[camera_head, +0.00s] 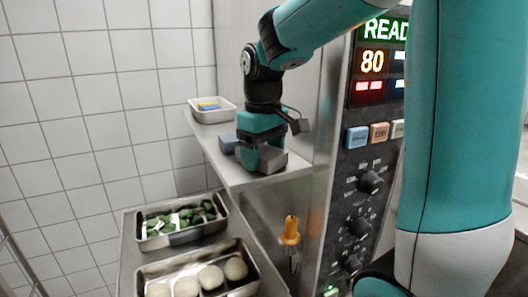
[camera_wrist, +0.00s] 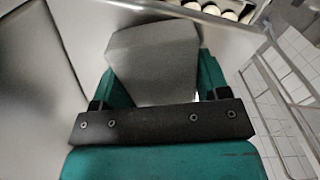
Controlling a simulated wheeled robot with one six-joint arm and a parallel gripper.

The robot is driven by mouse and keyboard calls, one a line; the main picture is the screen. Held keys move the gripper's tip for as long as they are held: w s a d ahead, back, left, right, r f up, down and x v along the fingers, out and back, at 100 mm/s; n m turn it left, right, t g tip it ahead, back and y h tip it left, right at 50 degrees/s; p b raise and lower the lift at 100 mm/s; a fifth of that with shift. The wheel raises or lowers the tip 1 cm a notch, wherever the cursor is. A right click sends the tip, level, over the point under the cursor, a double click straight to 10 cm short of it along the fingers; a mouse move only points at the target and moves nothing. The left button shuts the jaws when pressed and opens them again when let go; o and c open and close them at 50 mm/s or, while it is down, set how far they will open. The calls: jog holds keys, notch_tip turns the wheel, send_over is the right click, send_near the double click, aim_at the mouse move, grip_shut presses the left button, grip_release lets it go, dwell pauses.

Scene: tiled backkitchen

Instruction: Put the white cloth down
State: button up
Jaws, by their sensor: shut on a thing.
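My gripper (camera_head: 262,157) is low over the steel shelf (camera_head: 222,160) beside the control panel. In the wrist view my gripper (camera_wrist: 160,82) has its two teal fingers shut on a grey, flat-faced slab (camera_wrist: 153,52). The grey slab also shows at the fingertips in the head view (camera_head: 273,161). It may be the folded cloth, but it looks grey, not white. Its underside is hidden, so I cannot tell whether it touches the shelf. No other thing looks like a white cloth.
A blue-grey block (camera_head: 229,144) sits just left of my gripper. A white tub (camera_head: 212,115) with blue and yellow things stands at the shelf's far end. Below are trays of green pieces (camera_head: 180,240) and pale round balls (camera_head: 210,277). The control panel (camera_head: 362,205) rises at the right.

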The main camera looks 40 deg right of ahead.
aim_at(263, 150)
jog(key=o, duration=0.6)
jog(key=shift+f, duration=0.15)
jog(key=shift+c, duration=0.2)
jog(key=o, duration=0.4)
notch_tip(263, 150, up, 12)
jog(key=b, duration=0.2)
jog(key=s+a+f+n+y, duration=0.1)
jog(key=s+a+f+n, duration=0.1)
jog(key=s+a+f, duration=0.3)
jog(key=s+a+f+n+y, duration=0.1)
jog(key=s+a+f+n, duration=0.1)
jog(key=s+a+f, duration=0.3)
jog(key=s+a+f+n+y, duration=0.1)
jog(key=s+a+f+y, duration=0.1)
jog(key=s+a+f, duration=0.4)
jog(key=shift+a+f+n, duration=0.2)
jog(key=shift+a+n, duration=0.2)
jog(key=shift+a, duration=1.95)
